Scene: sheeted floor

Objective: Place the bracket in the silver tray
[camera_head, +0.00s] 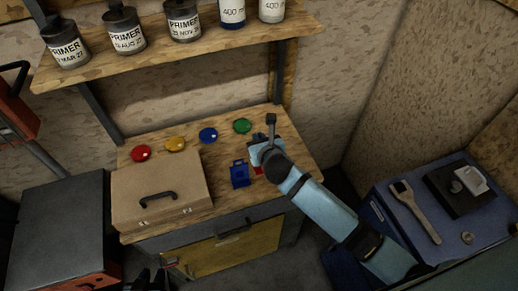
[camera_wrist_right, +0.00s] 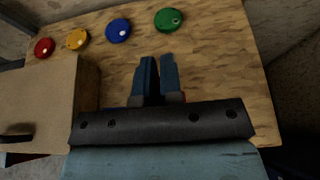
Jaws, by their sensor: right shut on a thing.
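My right gripper (camera_head: 258,152) is over the right part of the wooden worktop (camera_head: 295,150), near the green button. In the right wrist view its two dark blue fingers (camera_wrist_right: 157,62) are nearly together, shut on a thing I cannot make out. No bracket or silver tray can be told clearly in either view. A dark shape at the bottom edge of the head view seems to be my left gripper (camera_head: 152,279); its jaws cannot be made out.
Red, yellow, blue and green (camera_head: 242,126) buttons line the worktop's back. A brown case (camera_head: 150,200) stands front left, beside a blue lock-shaped piece (camera_head: 240,174). A shelf (camera_head: 210,45) of bottles hangs above. A blue chest (camera_head: 405,235) at right bears a wrench (camera_head: 416,212) and a black square (camera_head: 447,195).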

